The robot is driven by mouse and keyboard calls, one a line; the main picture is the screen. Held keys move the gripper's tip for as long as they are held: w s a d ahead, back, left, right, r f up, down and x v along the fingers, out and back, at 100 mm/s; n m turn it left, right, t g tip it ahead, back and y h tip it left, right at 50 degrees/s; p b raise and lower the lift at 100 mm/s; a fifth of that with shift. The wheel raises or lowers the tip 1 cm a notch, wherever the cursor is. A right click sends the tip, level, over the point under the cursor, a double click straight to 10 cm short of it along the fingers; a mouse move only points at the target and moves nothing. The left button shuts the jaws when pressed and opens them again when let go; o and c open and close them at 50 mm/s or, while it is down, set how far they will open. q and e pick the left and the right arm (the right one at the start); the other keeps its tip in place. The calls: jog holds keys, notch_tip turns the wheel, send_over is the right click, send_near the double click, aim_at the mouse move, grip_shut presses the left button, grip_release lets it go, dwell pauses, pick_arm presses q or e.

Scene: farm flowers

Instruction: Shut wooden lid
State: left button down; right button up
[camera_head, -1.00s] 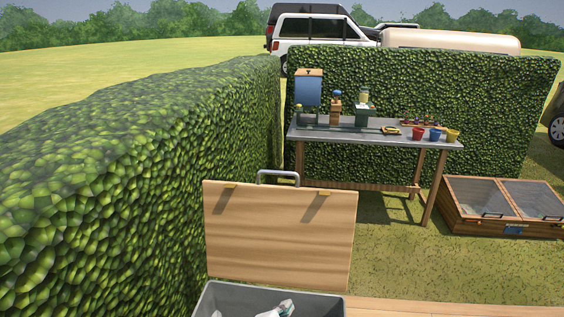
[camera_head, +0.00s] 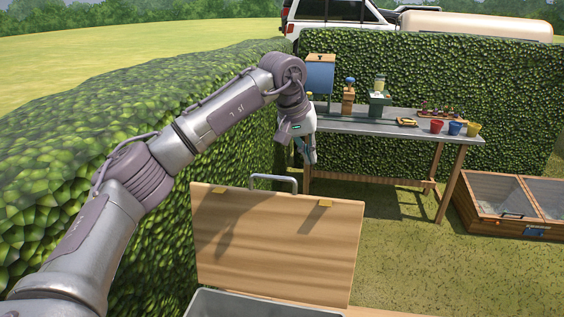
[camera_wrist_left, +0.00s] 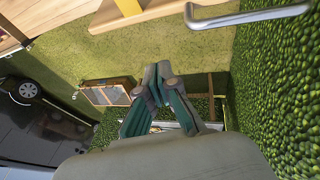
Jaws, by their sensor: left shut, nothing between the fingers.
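The wooden lid (camera_head: 275,245) stands upright and open behind a grey bin (camera_head: 250,304) at the bottom of the head view. A metal handle (camera_head: 274,183) shows above the lid's top edge; in the left wrist view it (camera_wrist_left: 248,16) is at the top, beside the lid's edge (camera_wrist_left: 130,12). My left gripper (camera_head: 310,156) hangs beyond and above the lid's top edge, a little right of the handle, pointing down. Its fingers (camera_wrist_left: 156,72) are together and empty, apart from the lid and handle. My right gripper is not in view.
A tall hedge (camera_head: 90,140) runs along the left, close to my left arm. A work table (camera_head: 380,126) with pots and small items stands behind. A wooden cold frame (camera_head: 500,222) is at the right. Grass right of the lid is clear.

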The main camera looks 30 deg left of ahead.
pick_arm(q)
jog(key=s+a+r+y, duration=0.1)
jog(key=a+r+y, duration=0.25)
jog(key=a, duration=0.45)
notch_tip(320, 180, down, 8)
jog(key=s+p, duration=0.1)
jog(key=p, duration=0.4)
jog(key=shift+d+g+h, duration=0.2)
jog(key=shift+g+h, duration=0.1)
jog(key=shift+h, duration=0.05)
jog(key=shift+f, duration=0.1)
